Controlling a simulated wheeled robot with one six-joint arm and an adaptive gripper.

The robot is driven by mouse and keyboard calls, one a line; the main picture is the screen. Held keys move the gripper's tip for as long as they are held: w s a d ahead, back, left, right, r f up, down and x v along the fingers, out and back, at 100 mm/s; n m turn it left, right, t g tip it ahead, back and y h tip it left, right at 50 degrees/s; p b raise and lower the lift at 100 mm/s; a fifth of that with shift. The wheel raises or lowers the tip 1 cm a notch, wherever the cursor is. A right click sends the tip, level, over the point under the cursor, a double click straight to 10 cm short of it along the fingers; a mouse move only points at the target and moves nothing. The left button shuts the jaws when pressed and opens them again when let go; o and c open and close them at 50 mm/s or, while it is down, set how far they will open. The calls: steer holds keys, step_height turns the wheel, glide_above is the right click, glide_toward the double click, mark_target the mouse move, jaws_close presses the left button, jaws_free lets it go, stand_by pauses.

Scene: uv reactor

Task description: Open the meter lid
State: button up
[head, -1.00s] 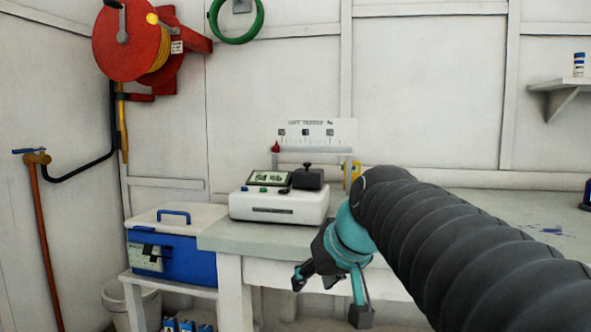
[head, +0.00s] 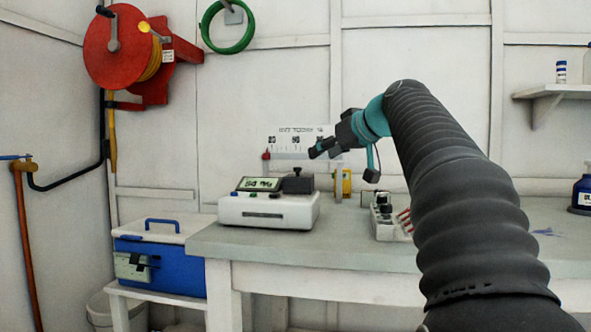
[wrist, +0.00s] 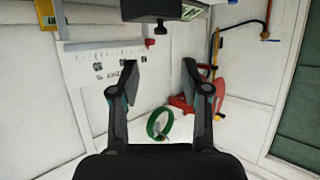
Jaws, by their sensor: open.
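The meter (head: 268,211) is a white box with a tilted screen (head: 259,184), standing on the left part of the bench. Its lid (head: 298,185) is a black block with a knob on top, lying down on the meter's right side. My gripper (head: 344,163) is open and empty, above and to the right of the lid, apart from it. In the wrist view, my two fingers (wrist: 160,68) are spread wide with nothing between them. The dark lid (wrist: 150,8) with its knob shows upside down at that view's top edge, partly cut off.
A rack with red-marked items (head: 392,222) stands on the bench (head: 480,255) right of the meter. A printed sign (head: 285,143) and a yellow object (head: 343,182) are behind. A blue cooler (head: 170,262) stands left of the bench. Bare bench top lies at the front.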

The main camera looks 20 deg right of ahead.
mark_target(298, 168)
steer(key=p+x, duration=0.1)
steer(key=x, duration=1.1)
steer(key=shift+w, duration=0.1)
jaws_close()
